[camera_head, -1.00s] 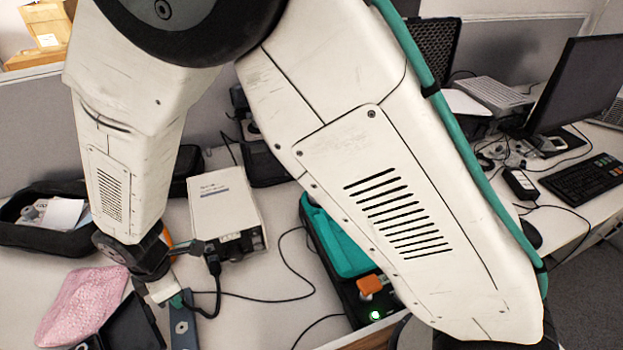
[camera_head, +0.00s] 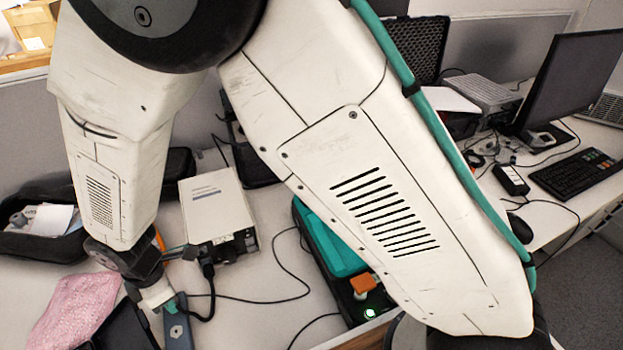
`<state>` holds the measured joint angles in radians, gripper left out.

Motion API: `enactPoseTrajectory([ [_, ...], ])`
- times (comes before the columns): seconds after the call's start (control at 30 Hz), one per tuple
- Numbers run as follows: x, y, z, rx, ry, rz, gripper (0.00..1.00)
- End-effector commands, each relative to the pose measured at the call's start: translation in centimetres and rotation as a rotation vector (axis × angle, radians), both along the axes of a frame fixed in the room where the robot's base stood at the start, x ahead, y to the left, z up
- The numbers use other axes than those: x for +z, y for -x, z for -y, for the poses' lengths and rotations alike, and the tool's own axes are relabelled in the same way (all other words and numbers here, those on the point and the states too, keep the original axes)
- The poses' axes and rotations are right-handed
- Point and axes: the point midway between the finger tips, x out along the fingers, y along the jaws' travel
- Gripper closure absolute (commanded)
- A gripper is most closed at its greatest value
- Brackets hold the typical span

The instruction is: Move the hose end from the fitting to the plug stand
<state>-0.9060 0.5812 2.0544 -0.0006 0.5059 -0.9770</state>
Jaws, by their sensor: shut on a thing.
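My gripper (camera_head: 168,303) is low at the left, pointing down, with pale fingers shut on a small teal piece that appears to be the hose end (camera_head: 171,306). The fingers hide most of it. A black hose (camera_head: 209,292) hangs in a curve from the front of a white box (camera_head: 217,207) toward the fingers. A flat grey-blue bar (camera_head: 178,335) lies just below the fingertips. I cannot tell whether the held piece touches it. I cannot clearly make out the fitting or the plug stand.
A pink bubble-wrap pouch (camera_head: 75,312) and a dark case lie left of the gripper. A black bag (camera_head: 40,240) is behind them. A teal-and-black case (camera_head: 330,245) with an orange part stands mid-table, partly behind my arm. Thin cables cross the clear table between.

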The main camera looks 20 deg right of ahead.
Motion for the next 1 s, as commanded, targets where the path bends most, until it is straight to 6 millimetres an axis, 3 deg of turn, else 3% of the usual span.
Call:
enactPoseTrajectory([
  [0.7, -0.33, 0.0, 0.0, 0.0, 0.0, 0.0, 1.0],
  [0.73, -0.33, 0.01, 0.0, 0.0, 0.0, 0.0, 0.69],
  [0.8, -0.34, 0.01, 0.01, 0.0, 0.0, 0.0, 0.51],
  [1.0, -0.32, 0.0, 0.01, 0.0, 0.0, 0.0, 0.51],
])
